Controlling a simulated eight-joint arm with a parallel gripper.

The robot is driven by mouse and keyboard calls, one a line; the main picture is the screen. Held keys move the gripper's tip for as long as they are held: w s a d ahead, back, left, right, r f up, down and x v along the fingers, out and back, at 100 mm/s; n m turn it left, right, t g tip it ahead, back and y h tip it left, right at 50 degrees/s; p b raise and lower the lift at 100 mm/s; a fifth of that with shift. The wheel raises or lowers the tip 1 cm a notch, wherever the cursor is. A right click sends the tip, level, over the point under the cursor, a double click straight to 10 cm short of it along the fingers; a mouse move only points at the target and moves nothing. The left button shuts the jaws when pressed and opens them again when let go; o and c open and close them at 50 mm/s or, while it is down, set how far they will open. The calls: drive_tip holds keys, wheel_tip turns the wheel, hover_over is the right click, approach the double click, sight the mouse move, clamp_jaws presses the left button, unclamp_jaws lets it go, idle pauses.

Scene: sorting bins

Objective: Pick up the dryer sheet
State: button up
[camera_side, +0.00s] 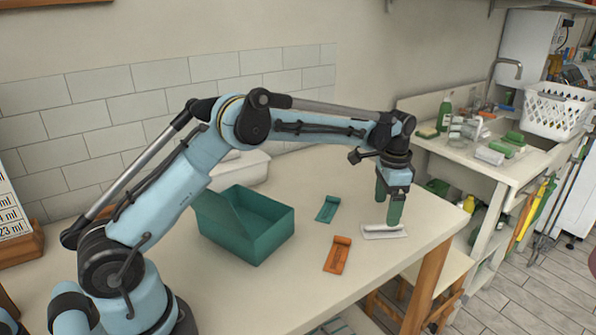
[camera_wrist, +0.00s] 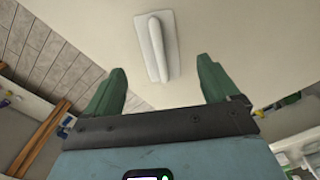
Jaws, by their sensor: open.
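A white item, seemingly the dryer sheet (camera_side: 383,233), lies flat on the table with a raised roll along it, near the right front edge. In the wrist view the white dryer sheet (camera_wrist: 155,45) lies ahead, lined up between the two fingertips. My gripper (camera_side: 388,208) points down just above it, with its green fingers spread and nothing between them. The wrist view shows the gripper (camera_wrist: 161,68) open too. One finger overlaps the sheet in the side view, so I cannot tell whether they touch.
A teal piece (camera_side: 328,208) and an orange piece (camera_side: 338,254) of similar shape lie left of the sheet. A green open bin (camera_side: 262,236) stands further left, with a white bin (camera_side: 243,171) behind it. The table edge is close on the right.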

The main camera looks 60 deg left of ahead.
sight(384, 228)
drive_tip(key=shift+w+f, duration=0.1)
drive_tip(key=shift+f, duration=2.6)
drive_tip(key=shift+c, duration=0.4)
drive_tip(key=c, duration=1.1)
drive_tip(key=shift+r, duration=0.15)
